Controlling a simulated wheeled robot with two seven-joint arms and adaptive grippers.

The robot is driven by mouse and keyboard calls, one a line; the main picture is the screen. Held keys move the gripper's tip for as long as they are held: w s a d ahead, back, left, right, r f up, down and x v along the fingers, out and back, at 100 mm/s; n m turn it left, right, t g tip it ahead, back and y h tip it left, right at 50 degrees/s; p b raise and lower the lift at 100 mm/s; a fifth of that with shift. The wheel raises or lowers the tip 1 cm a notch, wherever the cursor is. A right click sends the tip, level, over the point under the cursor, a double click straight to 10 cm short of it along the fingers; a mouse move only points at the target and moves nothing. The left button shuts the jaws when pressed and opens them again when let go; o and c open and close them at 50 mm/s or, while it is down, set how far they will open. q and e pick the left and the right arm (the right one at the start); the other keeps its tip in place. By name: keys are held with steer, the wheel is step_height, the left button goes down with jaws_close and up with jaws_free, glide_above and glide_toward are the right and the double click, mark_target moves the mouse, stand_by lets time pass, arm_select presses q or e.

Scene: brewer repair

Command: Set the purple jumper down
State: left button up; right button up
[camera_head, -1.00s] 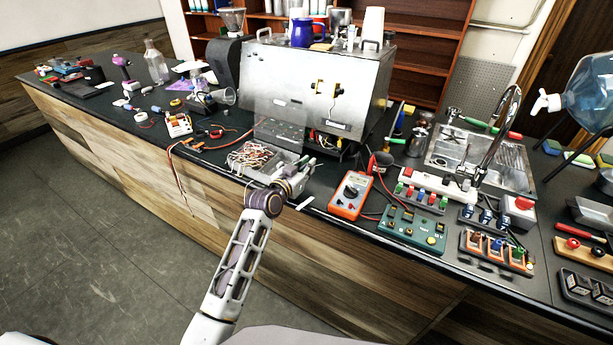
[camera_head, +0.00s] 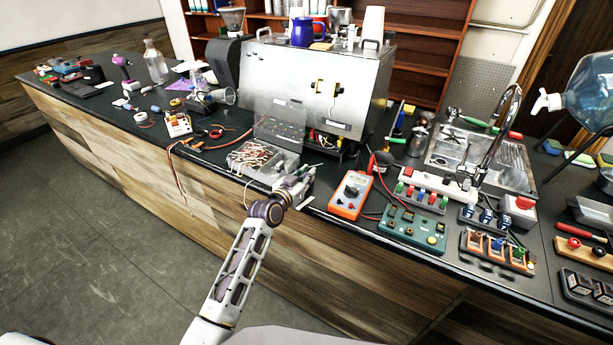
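My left gripper (camera_head: 306,172) is over the front edge of the counter, at the right end of a clear-lidded case (camera_head: 284,163). The case holds a tangle of pale and reddish jumper wires (camera_head: 250,157). The gripper's fingers are small and seen from behind, so I cannot tell whether they are open or shut. I cannot make out a purple jumper; it may be hidden by the gripper or too thin to see. My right gripper is not in view.
A steel brewer (camera_head: 290,85) stands behind the case. An orange multimeter (camera_head: 350,194) and a green terminal board (camera_head: 412,229) lie to the right. Pliers, a white block and leads lie to the left. A small bare strip of counter (camera_head: 222,157) lies left of the case.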

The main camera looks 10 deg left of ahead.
arm_select(q)
steer(key=shift+o, duration=1.4)
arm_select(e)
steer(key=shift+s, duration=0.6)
